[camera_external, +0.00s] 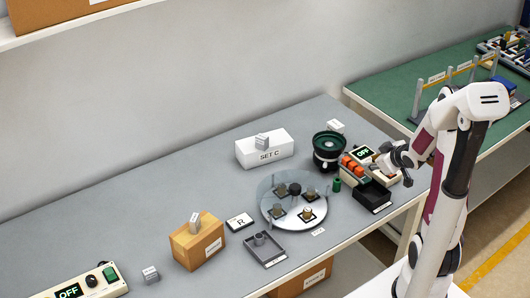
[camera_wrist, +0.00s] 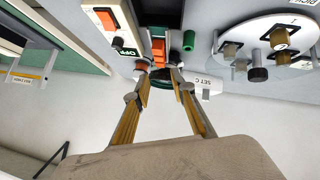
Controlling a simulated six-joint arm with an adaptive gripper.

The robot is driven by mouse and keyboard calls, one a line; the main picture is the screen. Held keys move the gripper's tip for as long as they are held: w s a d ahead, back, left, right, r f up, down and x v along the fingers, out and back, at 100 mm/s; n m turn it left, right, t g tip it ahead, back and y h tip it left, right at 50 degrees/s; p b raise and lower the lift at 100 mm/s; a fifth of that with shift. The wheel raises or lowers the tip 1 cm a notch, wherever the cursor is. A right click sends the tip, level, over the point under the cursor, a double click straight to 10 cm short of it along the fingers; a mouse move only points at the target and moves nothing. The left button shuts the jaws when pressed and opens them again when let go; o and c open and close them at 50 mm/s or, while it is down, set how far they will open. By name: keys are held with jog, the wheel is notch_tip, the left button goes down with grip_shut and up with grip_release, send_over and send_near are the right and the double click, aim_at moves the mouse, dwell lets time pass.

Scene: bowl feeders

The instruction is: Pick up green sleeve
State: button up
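The green sleeve (camera_external: 337,184) is a small dark-green cylinder standing upright on the grey bench, between the glass-topped round plate and the black tray. It also shows near the top of the wrist view (camera_wrist: 188,40), just right of the fingertips' line and beyond them. My gripper (camera_external: 389,164) is above the right end of the bench, to the right of the sleeve and apart from it. In the wrist view my gripper's two fingers (camera_wrist: 159,68) are spread with a gap between them and nothing held.
The round plate (camera_external: 292,222) bears several small parts. A white SET C box (camera_external: 264,151) stands behind.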

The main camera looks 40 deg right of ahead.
jog(key=shift+s+a+f+t+y, duration=0.25)
jog(key=shift+f+t+y, duration=0.4)
jog(key=shift+f, duration=0.65)
jog(key=shift+a+f+t+y, duration=0.4)
jog(key=shift+f+y, duration=0.5)
jog(key=shift+f, duration=0.45)
jog(key=shift+s+a+f+t+y, duration=0.2)
jog(key=shift+f+t+y, duration=0.45)
jog(key=shift+f, duration=0.65)
jog(key=shift+w, duration=0.15)
send_near(339, 181)
jog(key=shift+x, duration=1.9)
jog(key=shift+w+d, duration=0.1)
jog(key=shift+x, duration=2.45)
jog(key=c, duration=0.5)
